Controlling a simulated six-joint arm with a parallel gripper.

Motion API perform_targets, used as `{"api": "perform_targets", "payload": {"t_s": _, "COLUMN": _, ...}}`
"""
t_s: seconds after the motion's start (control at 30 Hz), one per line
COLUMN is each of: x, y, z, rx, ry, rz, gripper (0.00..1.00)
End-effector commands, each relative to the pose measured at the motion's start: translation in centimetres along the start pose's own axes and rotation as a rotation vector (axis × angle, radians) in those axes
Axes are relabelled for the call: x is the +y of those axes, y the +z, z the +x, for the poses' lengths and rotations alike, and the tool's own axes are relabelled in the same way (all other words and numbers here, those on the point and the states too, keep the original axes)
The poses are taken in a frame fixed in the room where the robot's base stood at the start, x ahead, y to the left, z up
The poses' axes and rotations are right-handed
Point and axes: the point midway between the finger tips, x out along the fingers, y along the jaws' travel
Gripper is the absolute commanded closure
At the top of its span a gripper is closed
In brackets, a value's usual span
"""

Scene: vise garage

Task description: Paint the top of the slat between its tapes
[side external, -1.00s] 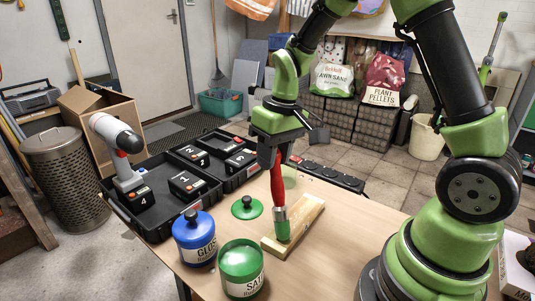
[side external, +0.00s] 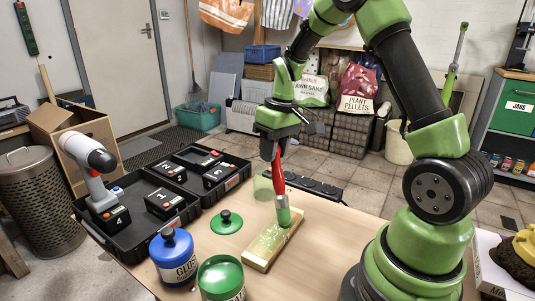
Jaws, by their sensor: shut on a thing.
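The pale wooden slat (side external: 262,262) lies on the bench, running from front left to back right. My gripper (side external: 272,146) is shut on the red-handled paintbrush (side external: 279,180) and holds it nearly upright. The brush's green bristles (side external: 284,217) are over the slat's middle and seem to touch its top. A light greenish tint shows on the slat (side external: 265,243) in front of the brush; I cannot make out the tapes clearly. The green can (side external: 220,280) stands at the bench front. Its probable lid, green with a dark knob (side external: 226,222), lies behind it.
A blue gloss can (side external: 173,258) with its lid on stands left of the green can. A black power strip (side external: 315,187) lies behind the slat. Bare bench (side external: 325,240) lies right of the slat.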

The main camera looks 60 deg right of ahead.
Motion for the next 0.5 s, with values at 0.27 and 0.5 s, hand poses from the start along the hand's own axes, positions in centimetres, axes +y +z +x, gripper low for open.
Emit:
{"api": "perform_targets", "payload": {"t_s": 0.27, "x": 2.6, "y": -0.5, "z": -0.3, "rx": 0.001, "ry": 0.001, "rz": 0.002, "gripper": 0.97}}
{"api": "perform_targets", "payload": {"t_s": 0.5, "x": 4.7, "y": -1.0, "z": -0.5, "rx": 0.001, "ry": 0.002, "rz": 0.001, "gripper": 0.97}}
